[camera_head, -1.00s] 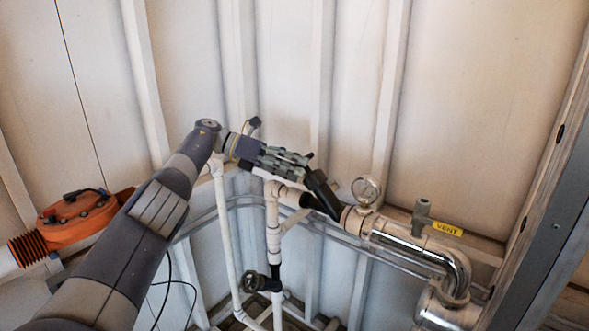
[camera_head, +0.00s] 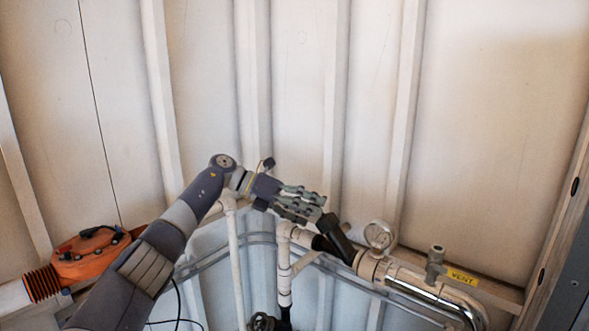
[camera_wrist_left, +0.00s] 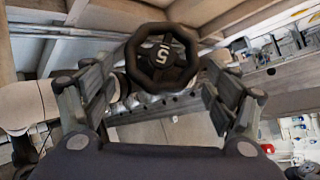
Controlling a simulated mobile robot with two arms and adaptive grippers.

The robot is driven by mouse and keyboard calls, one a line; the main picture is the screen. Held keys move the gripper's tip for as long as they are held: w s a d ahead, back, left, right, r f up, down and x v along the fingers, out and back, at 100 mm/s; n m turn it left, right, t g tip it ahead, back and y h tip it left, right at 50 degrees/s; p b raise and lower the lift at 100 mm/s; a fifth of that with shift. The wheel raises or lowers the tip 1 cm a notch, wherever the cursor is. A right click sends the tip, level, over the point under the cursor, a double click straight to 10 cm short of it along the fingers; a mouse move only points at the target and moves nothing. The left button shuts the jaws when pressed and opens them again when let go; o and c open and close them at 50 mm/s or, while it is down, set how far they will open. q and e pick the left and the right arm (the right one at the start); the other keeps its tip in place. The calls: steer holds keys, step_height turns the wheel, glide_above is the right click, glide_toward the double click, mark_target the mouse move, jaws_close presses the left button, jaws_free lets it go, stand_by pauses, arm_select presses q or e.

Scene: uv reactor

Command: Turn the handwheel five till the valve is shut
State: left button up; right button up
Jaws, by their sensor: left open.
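Handwheel five is a black, lobed wheel with a white 5 on its hub (camera_wrist_left: 162,57), at the upper middle of the left wrist view. In the head view it shows nearly edge-on as a tilted dark piece (camera_head: 339,238) on the pipe, left of the gauge. My left gripper (camera_head: 319,207) is open, its fingers pointing at the wheel. In the left wrist view its fingers (camera_wrist_left: 165,78) stand on either side of the wheel, with the wheel between them. Whether they touch the rim I cannot tell. My right gripper is not in view.
A round pressure gauge (camera_head: 380,235) stands on the pipe just right of the wheel. Beyond it are a small vent valve (camera_head: 436,262) and a yellow VENT label (camera_head: 462,276). Another dark handwheel (camera_head: 263,322) sits lower down. An orange housing (camera_head: 88,252) is at left.

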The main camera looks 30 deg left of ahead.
arm_select(q)
steer(key=n+y+p, duration=0.1)
steer(key=r+n+p, duration=0.1)
steer(key=n, duration=0.1)
steer(key=shift+s+d+y, duration=0.15)
steer(key=shift+d+y, duration=0.05)
steer(key=shift+y, duration=0.2)
steer(key=n+p, duration=0.1)
steer(key=n+y+p, duration=0.1)
steer(key=n+y, duration=0.1)
steer(key=shift+d+r+p, duration=0.3)
steer(key=shift+p, duration=0.1)
steer(key=n+y+p, duration=0.1)
steer(key=p, duration=0.1)
steer(key=n+g+y+p, duration=0.1)
steer(key=n+p, duration=0.1)
steer(key=d+r+n+y+p, duration=0.1)
steer(key=n+p, duration=0.1)
steer(key=shift+w+g, duration=0.25)
steer(key=shift+g, duration=0.05)
steer(key=shift+a+n+p, duration=0.1)
steer(key=shift+n+p, duration=0.2)
steer(key=shift+n, duration=0.3)
steer(key=b+v, duration=0.3)
steer(key=v, duration=0.7)
steer(key=shift+b, duration=0.3)
steer(key=shift+r, duration=0.1)
